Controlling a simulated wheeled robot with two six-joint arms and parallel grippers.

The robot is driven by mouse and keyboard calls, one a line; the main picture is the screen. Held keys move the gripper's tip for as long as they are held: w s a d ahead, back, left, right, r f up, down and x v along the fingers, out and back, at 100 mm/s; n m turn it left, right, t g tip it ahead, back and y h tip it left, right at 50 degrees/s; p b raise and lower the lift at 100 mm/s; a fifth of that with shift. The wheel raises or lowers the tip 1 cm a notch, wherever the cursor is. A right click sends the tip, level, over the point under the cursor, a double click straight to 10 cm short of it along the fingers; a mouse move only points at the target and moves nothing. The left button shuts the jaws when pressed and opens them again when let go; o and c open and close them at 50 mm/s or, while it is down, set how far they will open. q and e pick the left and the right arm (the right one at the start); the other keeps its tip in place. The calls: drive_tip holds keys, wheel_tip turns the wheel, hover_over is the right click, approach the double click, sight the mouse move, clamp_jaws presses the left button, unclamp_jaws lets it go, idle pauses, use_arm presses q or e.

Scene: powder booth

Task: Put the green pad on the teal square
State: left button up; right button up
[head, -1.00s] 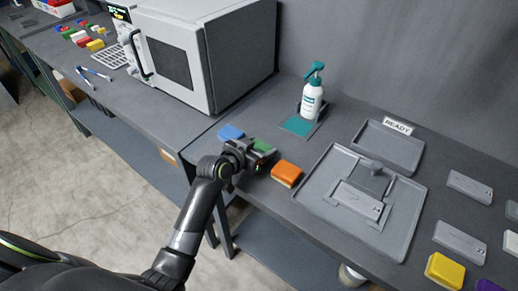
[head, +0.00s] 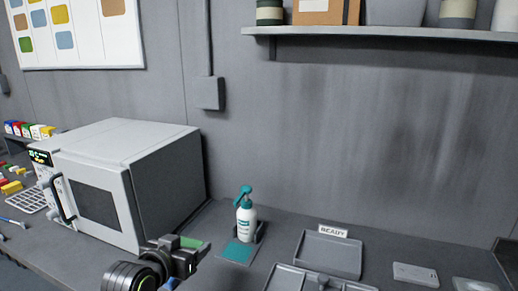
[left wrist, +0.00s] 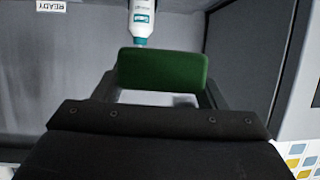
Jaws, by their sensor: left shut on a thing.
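The green pad (head: 190,243) is held in my left gripper (head: 183,252), to the left of the teal square in the head view. In the left wrist view the green pad (left wrist: 162,70) spans between the two fingers of my left gripper (left wrist: 160,85). The teal square (head: 238,251) lies flat on the bench in front of a white spray bottle (head: 246,222) with a teal pump. The pad is apart from the square. The square does not show in the left wrist view. My right gripper is not in view.
A grey oven (head: 120,180) stands on the left. A tray (head: 330,253) with a READY sign (head: 333,230) is to the right of the bottle, with another tray (head: 300,281) in front. A shelf (head: 400,33) hangs above.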

use_arm(q)
drive_tip(key=s+a+r+n+y, duration=0.3)
drive_tip(key=s+r, duration=0.4)
drive_tip(key=w+f, duration=0.1)
drive_tip(key=w+d+f+m+h, duration=0.1)
drive_tip(key=w+f, duration=0.1)
drive_tip(key=w+d+f+m+h, duration=0.1)
drive_tip(key=w+f, duration=0.1)
drive_tip(key=shift+w+d+f, duration=0.1)
drive_tip(key=shift+w+d, duration=0.05)
drive_tip(key=shift+w, duration=0.1)
drive_tip(key=w+f+m+h, duration=0.2)
drive_tip(key=w+f, duration=0.2)
drive_tip(key=f, duration=0.4)
drive_tip(key=shift+d+f, duration=0.3)
drive_tip(key=shift+d, duration=0.15)
drive_tip(key=shift+f+p, duration=0.6)
drive_tip(key=shift+f, duration=4.15)
